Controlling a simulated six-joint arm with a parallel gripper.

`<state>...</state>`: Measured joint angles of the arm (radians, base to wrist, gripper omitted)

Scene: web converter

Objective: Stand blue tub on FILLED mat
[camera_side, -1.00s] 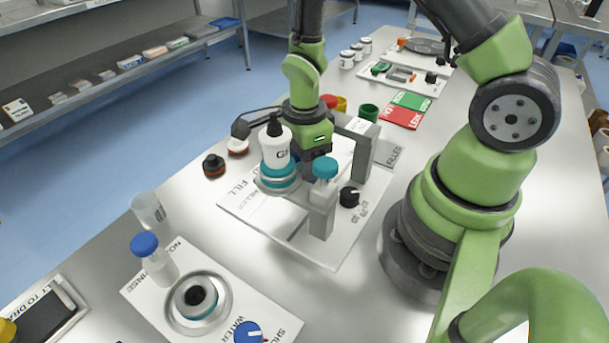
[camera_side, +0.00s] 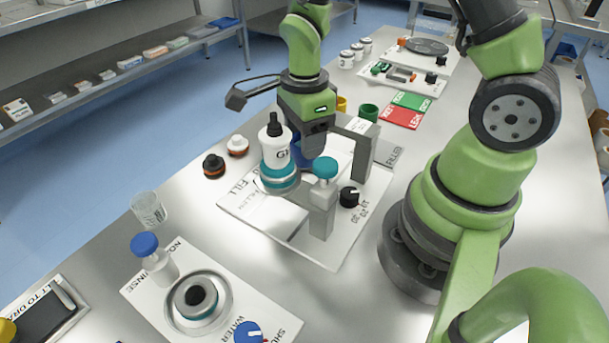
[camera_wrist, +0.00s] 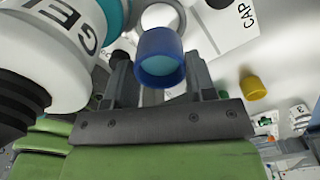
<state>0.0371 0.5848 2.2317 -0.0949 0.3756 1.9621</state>
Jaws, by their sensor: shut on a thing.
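The blue tub (camera_wrist: 160,58) is between my gripper's fingers (camera_wrist: 158,76) in the wrist view, with a paler blue-teal inside. My gripper (camera_side: 310,146) is shut on it. In the side view only a strip of the blue tub (camera_side: 304,152) shows, behind the white gel bottle (camera_side: 275,150) of the filling station. A grey mat (camera_side: 388,151) lies right of the station; lettering beside it looks like FILLED or FILLER, but I cannot read it surely.
The gel bottle and a teal-topped post (camera_side: 324,195) stand close in front of my gripper. Red and green mats (camera_side: 405,110), a green tub (camera_side: 368,112) and a yellow tub (camera_wrist: 252,88) lie beyond. A rinse station (camera_side: 200,300) is at the front.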

